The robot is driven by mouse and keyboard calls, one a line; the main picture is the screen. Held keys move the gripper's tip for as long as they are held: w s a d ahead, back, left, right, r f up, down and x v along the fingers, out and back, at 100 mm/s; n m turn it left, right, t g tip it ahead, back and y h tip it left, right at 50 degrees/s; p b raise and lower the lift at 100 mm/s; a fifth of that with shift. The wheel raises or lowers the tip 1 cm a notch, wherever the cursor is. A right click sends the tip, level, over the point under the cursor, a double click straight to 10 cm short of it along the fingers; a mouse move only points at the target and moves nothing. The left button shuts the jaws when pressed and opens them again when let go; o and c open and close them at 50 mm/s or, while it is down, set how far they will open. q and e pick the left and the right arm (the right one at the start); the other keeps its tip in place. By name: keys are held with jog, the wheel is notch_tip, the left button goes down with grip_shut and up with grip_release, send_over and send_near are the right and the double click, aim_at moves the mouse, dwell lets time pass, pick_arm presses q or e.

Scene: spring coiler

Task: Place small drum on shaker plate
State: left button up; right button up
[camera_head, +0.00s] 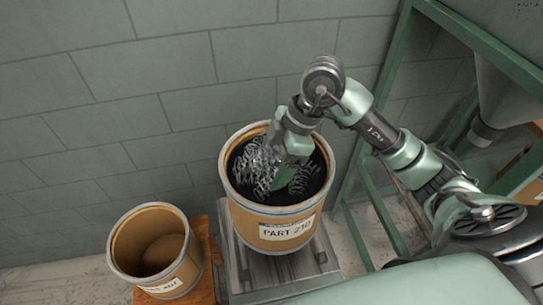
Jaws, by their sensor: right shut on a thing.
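A round tan drum (250,222) labelled "PART 210" is upright in the middle of the head view, with loose metal springs (257,165) on its dark inside. It stands on or just over a grey metal plate (236,262); whether its base touches is hidden. My right gripper (286,176) reaches down over the drum's far rim, with a green finger inside among the springs. It is shut, apparently on the drum, but the grip point is hidden. My left gripper is not in view.
An open, empty tan drum (128,247) with a label stands at the lower left on a wooden stand (203,262). A grey block wall (150,70) is close behind. A green metal frame (385,85) with a grey hopper (503,90) stands at the right.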

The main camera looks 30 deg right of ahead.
notch_tip(320, 180, down, 13)
jog(key=shift+w+f+p, duration=0.1)
jog(key=shift+w+p, duration=0.05)
jog(key=shift+p, duration=0.3)
dwell(0.3)
jog(key=o, duration=2.1)
jog(key=shift+f, duration=0.15)
jog(key=v, duration=0.6)
jog(key=b+v, duration=0.1)
jog(key=v, duration=0.5)
jog(key=shift+s, duration=0.25)
